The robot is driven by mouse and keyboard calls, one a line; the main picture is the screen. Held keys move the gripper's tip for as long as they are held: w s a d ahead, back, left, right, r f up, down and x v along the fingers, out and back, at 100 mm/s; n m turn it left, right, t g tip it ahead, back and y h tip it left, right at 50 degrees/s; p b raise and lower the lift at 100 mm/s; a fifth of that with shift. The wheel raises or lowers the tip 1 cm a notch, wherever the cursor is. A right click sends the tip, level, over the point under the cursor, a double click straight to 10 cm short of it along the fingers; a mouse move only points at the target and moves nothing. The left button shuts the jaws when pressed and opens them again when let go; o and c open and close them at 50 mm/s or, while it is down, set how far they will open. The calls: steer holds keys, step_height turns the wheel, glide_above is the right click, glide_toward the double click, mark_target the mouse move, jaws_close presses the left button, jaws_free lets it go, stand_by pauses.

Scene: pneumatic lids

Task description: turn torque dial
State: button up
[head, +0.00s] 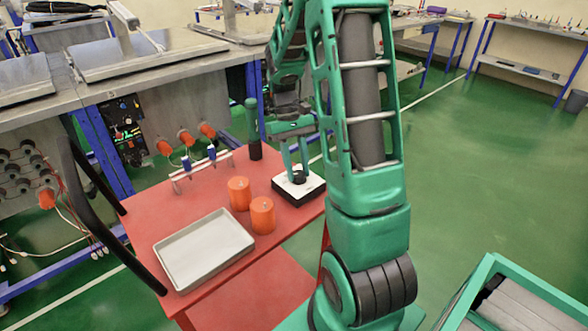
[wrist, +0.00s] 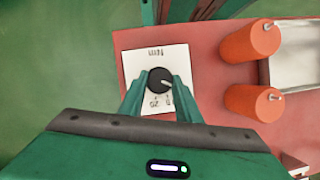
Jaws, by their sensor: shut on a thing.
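The torque dial (wrist: 160,81) is a round black knob with a pale pointer mark, set on a white plate (wrist: 140,60) with printed markings. In the wrist view the pointer is aimed to the right and slightly down. In the head view the dial (head: 299,177) sits on a white-topped, dark-sided box (head: 311,186) near the red cart's right edge. My gripper (wrist: 160,84) has its two green fingers on either side of the knob and is shut on it. It also shows in the head view (head: 297,174), pointing down; the fingers partly cover the plate's lower markings.
Two orange cylinders (head: 239,193) (head: 262,215) stand left of the dial on the red cart (head: 150,222). A grey tray (head: 203,248) lies at the front. A rack with blue-topped pieces (head: 200,168) and a dark green upright tool (head: 253,135) stand behind.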

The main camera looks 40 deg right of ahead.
steer(key=m, duration=0.2)
steer(key=m+y, duration=0.1)
steer(key=m, duration=0.1)
steer(key=shift+d+m+t+y, duration=0.2)
steer(key=shift+m+t+y, duration=0.1)
steer(key=shift+t, duration=0.1)
steer(key=shift+m+t+y, duration=0.4)
steer(key=shift+m+t, duration=0.1)
steer(key=shift+m, duration=1)
steer(key=o, duration=1.1)
steer(key=shift+c, duration=0.2)
steer(key=shift+s, duration=0.1)
steer(key=shift+r, duration=0.1)
steer(key=v, duration=1)
steer(key=shift+r, duration=0.25)
